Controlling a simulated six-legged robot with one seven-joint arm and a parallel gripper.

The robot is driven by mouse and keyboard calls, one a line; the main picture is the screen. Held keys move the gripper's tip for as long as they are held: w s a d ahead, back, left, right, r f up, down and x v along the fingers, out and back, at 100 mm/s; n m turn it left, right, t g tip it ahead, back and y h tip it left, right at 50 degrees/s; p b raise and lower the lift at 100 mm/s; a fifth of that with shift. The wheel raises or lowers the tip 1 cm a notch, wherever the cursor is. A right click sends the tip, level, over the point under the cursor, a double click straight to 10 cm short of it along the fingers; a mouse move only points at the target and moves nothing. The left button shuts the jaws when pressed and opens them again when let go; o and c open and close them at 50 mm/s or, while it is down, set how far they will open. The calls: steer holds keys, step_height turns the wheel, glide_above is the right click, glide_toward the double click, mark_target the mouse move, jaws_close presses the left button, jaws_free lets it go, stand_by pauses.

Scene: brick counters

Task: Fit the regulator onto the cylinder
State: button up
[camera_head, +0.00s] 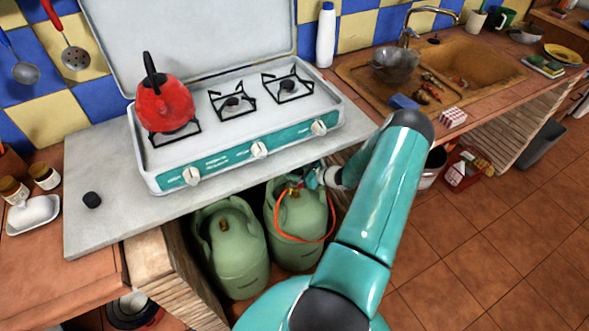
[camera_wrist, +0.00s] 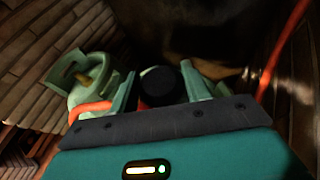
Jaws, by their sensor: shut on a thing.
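Two green gas cylinders stand side by side under the counter: the left cylinder (camera_head: 232,255) with a bare brass valve (camera_head: 224,225), and the right cylinder (camera_head: 298,228) with an orange hose (camera_head: 331,222) hanging across its front. My gripper (camera_head: 311,179) is at the top of the right cylinder. In the wrist view my gripper (camera_wrist: 163,88) is shut on the regulator (camera_wrist: 160,84), which shows a round black top and a dark red side. The regulator's underside is hidden, so I cannot tell whether it touches a valve. A green cylinder with a brass valve (camera_wrist: 84,79) shows left of the fingers.
The counter slab (camera_head: 110,228) overhangs the cylinders and a brick wall (camera_head: 172,275) stands left of them. A white stove (camera_head: 240,125) with a red kettle (camera_head: 165,103) sits above. A small black cap (camera_head: 92,200) lies on the slab.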

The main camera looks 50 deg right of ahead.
mark_target(296, 188)
steer(key=shift+w+f, duration=0.25)
steer(key=shift+f, duration=0.05)
steer(key=shift+s+a+f, duration=0.1)
steer(key=shift+s+f, duration=0.1)
steer(key=shift+f, duration=0.2)
steer(key=shift+w+f, duration=0.1)
steer(key=shift+f, duration=0.75)
steer(key=shift+f, duration=1.8)
stand_by(3.4)
steer(key=o, duration=1.5)
